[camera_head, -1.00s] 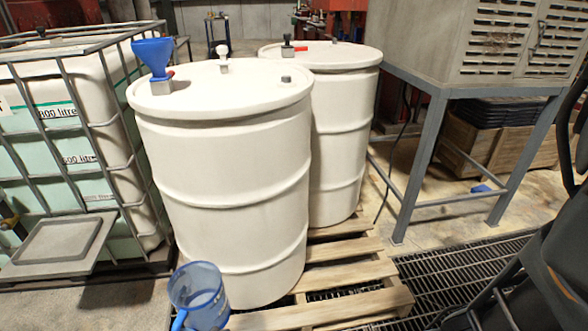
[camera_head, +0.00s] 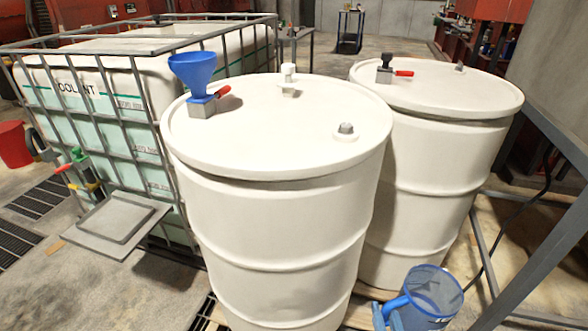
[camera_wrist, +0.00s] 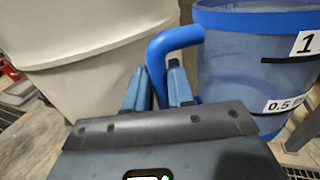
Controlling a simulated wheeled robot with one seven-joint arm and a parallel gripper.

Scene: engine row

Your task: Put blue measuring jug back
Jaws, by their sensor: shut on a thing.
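The blue measuring jug (camera_head: 432,296) is translucent blue and shows at the bottom right of the head view, in front of the second drum. In the wrist view the jug (camera_wrist: 262,70) fills the right side, upright, with labels reading 1 and 0.5. My gripper (camera_wrist: 160,82) is shut on the jug's blue handle, its fingers around the handle's lower part. In the head view only a bit of my gripper (camera_head: 386,318) shows at the bottom edge, beside the jug. What lies under the jug is hidden.
Two white drums (camera_head: 280,200) (camera_head: 440,150) stand close together on a wooden pallet. A blue funnel (camera_head: 193,72) sits on the nearer drum's lid. A caged coolant tank (camera_head: 100,110) with a grey shelf (camera_head: 115,222) is at left. Grey stand legs (camera_head: 545,250) bound the right.

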